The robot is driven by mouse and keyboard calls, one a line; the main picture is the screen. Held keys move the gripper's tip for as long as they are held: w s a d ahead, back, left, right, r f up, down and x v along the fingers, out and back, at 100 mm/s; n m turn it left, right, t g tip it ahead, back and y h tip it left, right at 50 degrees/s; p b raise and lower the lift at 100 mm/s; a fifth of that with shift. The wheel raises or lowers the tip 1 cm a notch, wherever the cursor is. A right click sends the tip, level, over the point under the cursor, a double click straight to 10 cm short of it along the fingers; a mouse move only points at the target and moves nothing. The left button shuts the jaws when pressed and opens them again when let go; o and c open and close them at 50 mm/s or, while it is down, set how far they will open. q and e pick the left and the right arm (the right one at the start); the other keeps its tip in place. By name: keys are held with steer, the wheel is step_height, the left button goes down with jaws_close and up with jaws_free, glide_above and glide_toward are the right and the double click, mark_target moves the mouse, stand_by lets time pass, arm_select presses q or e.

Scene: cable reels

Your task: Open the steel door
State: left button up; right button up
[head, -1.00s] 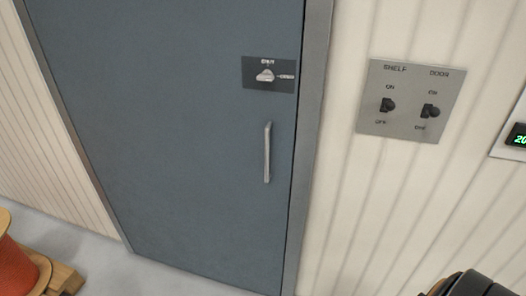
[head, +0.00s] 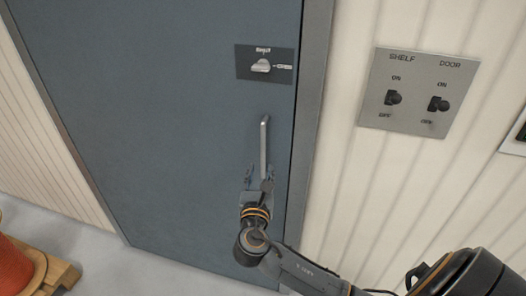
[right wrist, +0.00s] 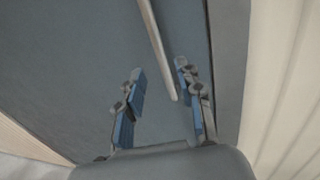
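The blue-grey steel door (head: 170,110) sits shut in its grey frame. Its upright bar handle (head: 264,148) is near the right edge. A small knob (head: 261,66) on a dark plate is above the handle; its labels are too small to read surely. My right gripper (head: 258,178) is at the handle's lower end. In the right wrist view, my right gripper (right wrist: 160,75) is open, with the handle (right wrist: 158,45) showing between its two blue-padded fingers. I cannot tell whether they touch it. My left gripper is not in view.
A grey panel (head: 419,68) right of the door carries a SHELF switch (head: 393,97) and a DOOR switch (head: 438,103). An orange-red reel (head: 18,270) on a wooden pallet (head: 62,275) stands at lower left. The floor before the door is clear.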

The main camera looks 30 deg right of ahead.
mark_target(263, 155)
steer(key=p+x, duration=0.1)
steer(key=x, duration=0.8)
steer(key=shift+f, duration=0.1)
jaws_close()
